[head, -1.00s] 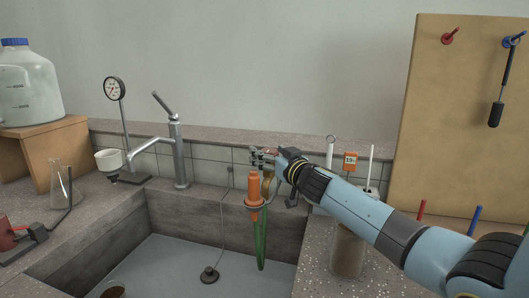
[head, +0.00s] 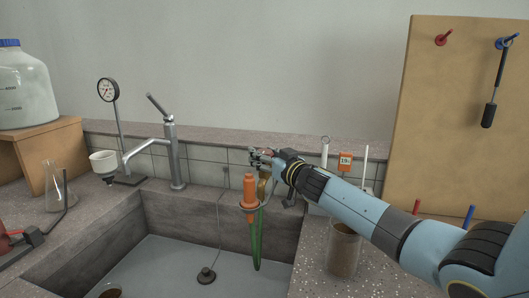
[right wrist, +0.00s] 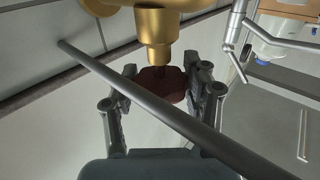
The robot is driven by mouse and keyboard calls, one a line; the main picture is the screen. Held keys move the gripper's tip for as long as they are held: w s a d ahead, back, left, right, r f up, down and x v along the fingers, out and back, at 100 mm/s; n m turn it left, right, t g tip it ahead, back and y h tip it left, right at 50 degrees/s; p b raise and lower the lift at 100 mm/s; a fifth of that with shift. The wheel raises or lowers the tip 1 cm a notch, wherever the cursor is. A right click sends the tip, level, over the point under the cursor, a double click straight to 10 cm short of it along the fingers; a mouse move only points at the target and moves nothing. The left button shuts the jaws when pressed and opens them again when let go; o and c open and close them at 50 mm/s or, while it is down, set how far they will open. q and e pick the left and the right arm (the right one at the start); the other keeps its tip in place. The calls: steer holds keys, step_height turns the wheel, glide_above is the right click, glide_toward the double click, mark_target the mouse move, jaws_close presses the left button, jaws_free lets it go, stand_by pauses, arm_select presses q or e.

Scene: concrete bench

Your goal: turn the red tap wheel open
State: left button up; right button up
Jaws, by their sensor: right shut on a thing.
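The dark red tap wheel (right wrist: 162,86) sits under the brass tap (right wrist: 157,35) in the right wrist view. My right gripper (right wrist: 166,82) has its fingers on both sides of the wheel and is shut on it. In the head view my right gripper (head: 262,157) is at the tap by the back wall of the sink. The wheel is mostly hidden there by the fingers. How far the wheel is turned cannot be told. My left gripper is not in view.
A grey rod (right wrist: 170,105) crosses close to the wrist camera. An orange-handled thing (head: 250,188) and a green hose (head: 257,240) hang below the tap over the sink. A steel faucet (head: 174,160) stands left, a glass jar (head: 343,250) under my right forearm.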

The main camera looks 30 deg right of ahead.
steer(key=shift+d+r+n+y+p, duration=0.1)
steer(key=shift+r+n+y+p, duration=0.15)
steer(key=shift+n+y+p, duration=0.55)
steer(key=n+y+p, duration=0.1)
steer(key=y, duration=0.1)
steer(key=shift+f+y, duration=0.15)
steer(key=shift+y, duration=0.15)
steer(key=shift+f+n+g+y, duration=0.2)
steer(key=shift+n+g+y, duration=0.4)
steer(key=shift+y, duration=0.4)
steer(key=shift+n+g+y+b, duration=0.4)
steer(key=shift+n+y+b, duration=0.55)
steer(key=shift+y, duration=0.25)
steer(key=o, duration=1.2)
steer(key=shift+s, duration=0.1)
